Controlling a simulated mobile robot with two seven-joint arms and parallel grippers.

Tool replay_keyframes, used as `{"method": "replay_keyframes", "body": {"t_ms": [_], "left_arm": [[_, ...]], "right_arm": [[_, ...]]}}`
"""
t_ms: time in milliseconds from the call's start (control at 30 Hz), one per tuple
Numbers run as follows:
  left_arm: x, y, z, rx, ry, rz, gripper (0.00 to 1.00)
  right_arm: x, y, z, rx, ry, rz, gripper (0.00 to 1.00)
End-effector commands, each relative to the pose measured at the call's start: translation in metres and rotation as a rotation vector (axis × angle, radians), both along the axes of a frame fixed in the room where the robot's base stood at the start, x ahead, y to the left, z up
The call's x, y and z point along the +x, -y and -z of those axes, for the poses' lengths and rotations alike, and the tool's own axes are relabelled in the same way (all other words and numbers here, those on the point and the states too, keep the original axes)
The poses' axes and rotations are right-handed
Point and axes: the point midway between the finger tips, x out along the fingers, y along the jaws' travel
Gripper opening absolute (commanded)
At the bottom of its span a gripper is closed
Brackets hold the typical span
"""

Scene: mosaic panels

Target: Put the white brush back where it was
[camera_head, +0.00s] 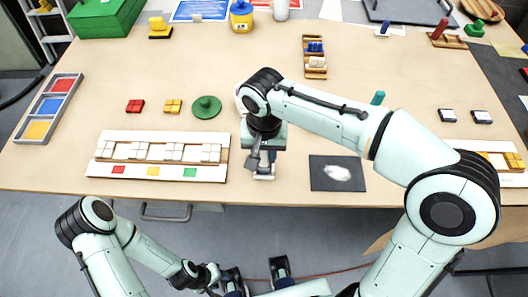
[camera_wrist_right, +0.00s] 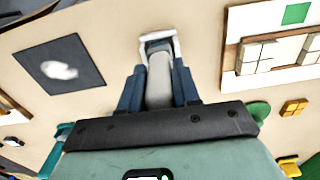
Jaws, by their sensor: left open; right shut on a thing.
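The white brush (camera_wrist_right: 159,80) is between the fingers of my right gripper (camera_wrist_right: 158,92) in the right wrist view, with its pale end pointing away from the wrist. In the head view my right gripper (camera_head: 262,160) hangs over the table near its front edge, between the mosaic board and the dark panel. The lower end of the brush (camera_head: 264,176) shows just below it. I cannot tell whether it touches the table. My left gripper (camera_head: 257,276) is open and empty, low in front of the table edge.
A dark panel (camera_head: 324,183) with a white smear lies right of the right gripper. A board (camera_head: 107,170) with pale tiles lies left. A green disc (camera_head: 207,107), red blocks (camera_head: 135,106) and yellow blocks (camera_head: 172,106) lie behind it. A wooden tray (camera_head: 307,46) stands farther back. The middle table is mostly clear.

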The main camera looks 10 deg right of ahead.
Motion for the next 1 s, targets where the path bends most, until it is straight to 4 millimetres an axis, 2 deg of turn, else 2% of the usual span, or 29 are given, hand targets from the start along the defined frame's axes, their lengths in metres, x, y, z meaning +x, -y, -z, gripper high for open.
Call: {"method": "replay_keyframes", "body": {"t_ms": [367,400,467,767,867,1000], "left_arm": [[-0.001,0.000,0.002,0.000,-0.001,0.000,0.43],[-0.001,0.000,0.002,0.000,-0.001,0.000,0.43],[-0.001,0.000,0.002,0.000,-0.001,0.000,0.43],[0.000,0.000,0.001,0.000,0.000,0.000,0.43],[0.001,0.000,-0.002,0.000,0.001,0.000,0.43],[0.002,0.000,-0.007,0.000,0.002,0.000,0.43]], "right_arm": [[0.000,0.000,0.004,0.001,0.000,0.000,0.01],[0.000,0.000,0.004,0.001,0.001,0.000,0.41],[0.000,0.000,0.003,0.001,0.001,0.000,0.57],[0.000,0.000,0.002,0.001,0.001,0.000,0.57],[0.001,0.000,-0.006,0.002,0.004,0.000,0.57],[0.001,-0.001,-0.030,0.003,0.006,0.000,0.57]]}}
